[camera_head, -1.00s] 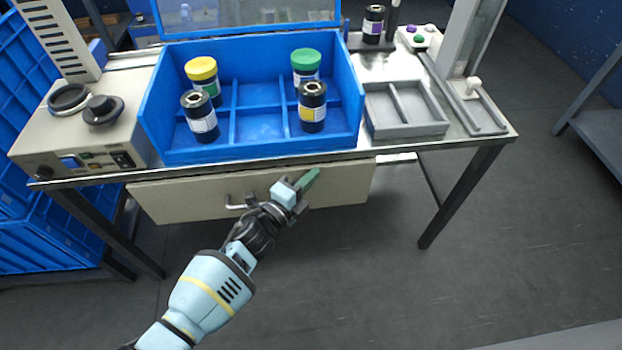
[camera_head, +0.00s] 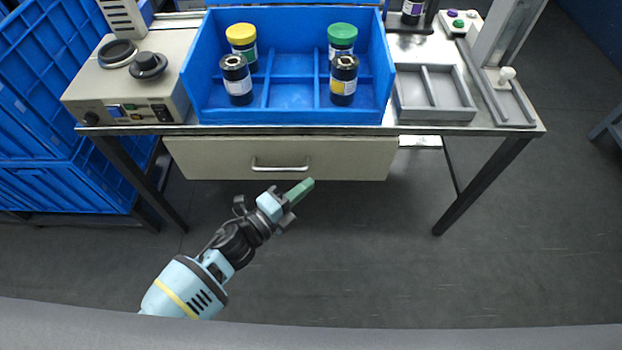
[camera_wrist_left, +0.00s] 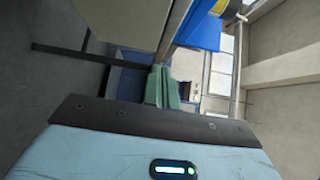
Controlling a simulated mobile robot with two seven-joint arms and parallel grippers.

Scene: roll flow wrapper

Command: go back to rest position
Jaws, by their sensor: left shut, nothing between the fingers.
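My left gripper (camera_head: 299,192) is in the head view, in front of the table and just below the drawer. Its green fingers are shut together with nothing between them. The fingers also show in the left wrist view (camera_wrist_left: 162,88), pressed side by side. The gripper is apart from the drawer (camera_head: 220,160) and its handle (camera_head: 281,167). My right gripper is not in view.
A blue divided bin (camera_head: 290,117) on the table (camera_head: 460,128) holds several rolls, one with a yellow cap (camera_head: 241,35) and one with a green cap (camera_head: 342,35). A beige machine (camera_head: 130,85) stands left, a grey tray (camera_head: 435,113) right. The floor in front is clear.

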